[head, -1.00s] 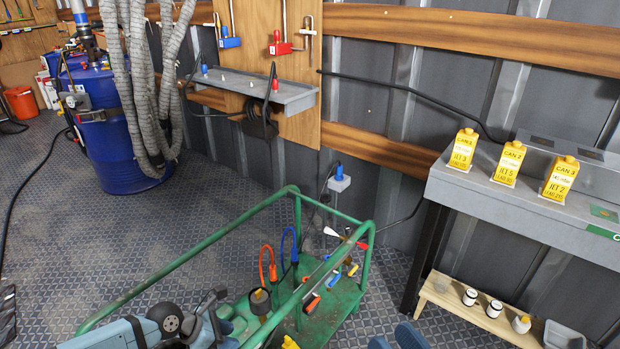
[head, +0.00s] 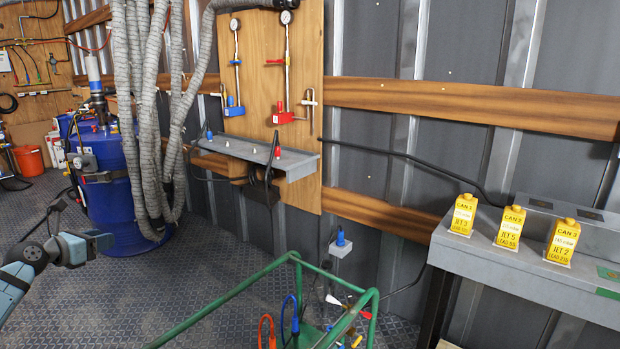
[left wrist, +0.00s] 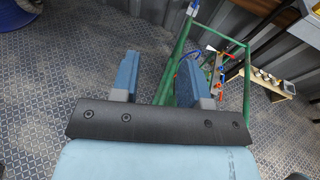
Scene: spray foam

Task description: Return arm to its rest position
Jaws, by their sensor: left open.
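My left gripper (head: 92,244) is at the left edge of the head view, raised above the floor and left of the green cart. In the left wrist view its two blue fingers (left wrist: 163,78) are spread apart with nothing between them. The arm (head: 12,285) comes in from the left, bent at the wrist. My right arm and gripper are not in view.
The green cart frame (head: 225,302) with hoses stands at the bottom centre. A blue drum (head: 118,205) with grey hoses is behind the gripper. Yellow cans (head: 508,228) stand on a grey bench (head: 462,258) at right. Open floor lies between cart and drum.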

